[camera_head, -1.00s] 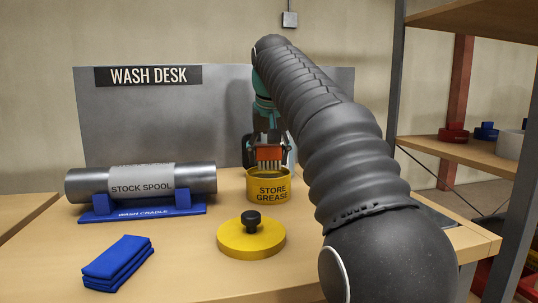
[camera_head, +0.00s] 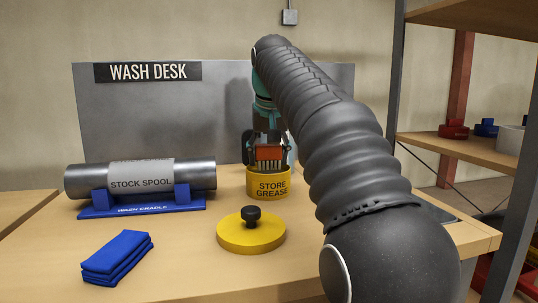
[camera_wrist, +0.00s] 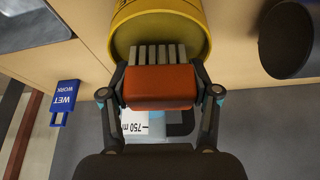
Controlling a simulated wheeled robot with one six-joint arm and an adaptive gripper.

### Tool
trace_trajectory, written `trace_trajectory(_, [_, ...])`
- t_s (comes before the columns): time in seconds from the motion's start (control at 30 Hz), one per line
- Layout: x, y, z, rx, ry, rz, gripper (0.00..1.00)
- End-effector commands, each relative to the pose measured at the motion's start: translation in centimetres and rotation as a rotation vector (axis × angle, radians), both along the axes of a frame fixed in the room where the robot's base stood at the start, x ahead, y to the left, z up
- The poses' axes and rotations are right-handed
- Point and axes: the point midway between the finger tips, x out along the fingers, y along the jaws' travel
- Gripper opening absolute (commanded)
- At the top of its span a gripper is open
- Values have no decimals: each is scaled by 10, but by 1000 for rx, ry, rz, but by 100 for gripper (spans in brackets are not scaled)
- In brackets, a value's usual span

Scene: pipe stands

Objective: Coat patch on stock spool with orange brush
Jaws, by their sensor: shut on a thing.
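My gripper (camera_head: 268,149) is shut on the orange brush (camera_head: 269,153). In the wrist view the fingers of my gripper (camera_wrist: 161,92) press on both sides of the orange brush block (camera_wrist: 160,86). Its pale bristles point down at the mouth of the yellow store grease pot (camera_head: 268,188); the pot also fills the top of the wrist view (camera_wrist: 190,18). I cannot tell how deep the bristles reach. The stock spool (camera_head: 195,176), a grey cylinder with a paler labelled band, lies on the blue wash cradle (camera_head: 150,210) at the left.
A yellow lid (camera_head: 250,234) with a black knob lies in front of the pot. A folded blue cloth (camera_head: 117,257) lies at the front left. A grey wash desk panel (camera_head: 150,120) stands behind. A shelf unit (camera_head: 460,150) is at the right.

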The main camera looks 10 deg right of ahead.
Motion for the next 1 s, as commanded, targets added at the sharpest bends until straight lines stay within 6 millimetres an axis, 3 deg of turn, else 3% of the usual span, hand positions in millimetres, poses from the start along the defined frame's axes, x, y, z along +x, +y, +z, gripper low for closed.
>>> trace_trajectory(0.9, [0, 0, -12, 0, -1, 0, 33])
trace_trajectory(0.93, [0, 0, -12, 0, -1, 0, 66])
trace_trajectory(1.0, [0, 0, -11, 0, -1, 0, 84])
